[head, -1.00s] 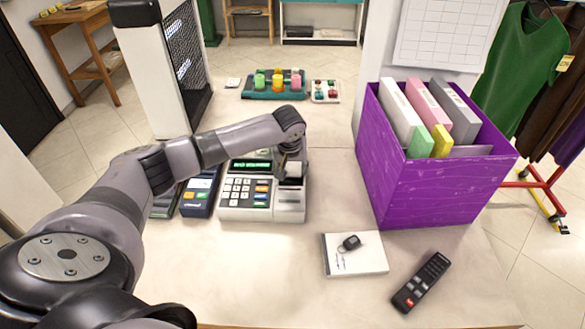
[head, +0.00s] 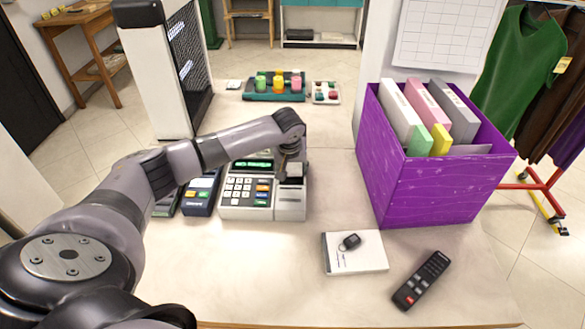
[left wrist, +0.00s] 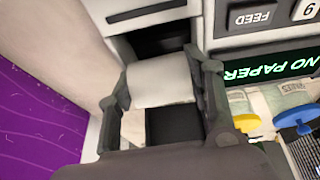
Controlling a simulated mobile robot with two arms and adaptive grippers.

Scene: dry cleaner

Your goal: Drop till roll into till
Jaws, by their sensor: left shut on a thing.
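The till (head: 246,207) stands on the counter, with keys on its left part and a lit green display. In the left wrist view the display (left wrist: 270,68) reads "NO PAPER". My left gripper (head: 291,163) is over the till's right part, pointing down. It is shut on the white till roll (head: 295,170). In the left wrist view the till roll (left wrist: 160,80) sits between the two fingers, at the dark open paper bay (left wrist: 175,125) of the till. I cannot tell whether the roll touches the bay's floor. My right gripper is not in view.
A card terminal (head: 201,192) stands left of the till. A purple box (head: 430,190) with folders stands to the right. A notepad (head: 355,258) with a car key and a remote (head: 421,280) lie in front. A tray with colourful items (head: 274,96) is behind.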

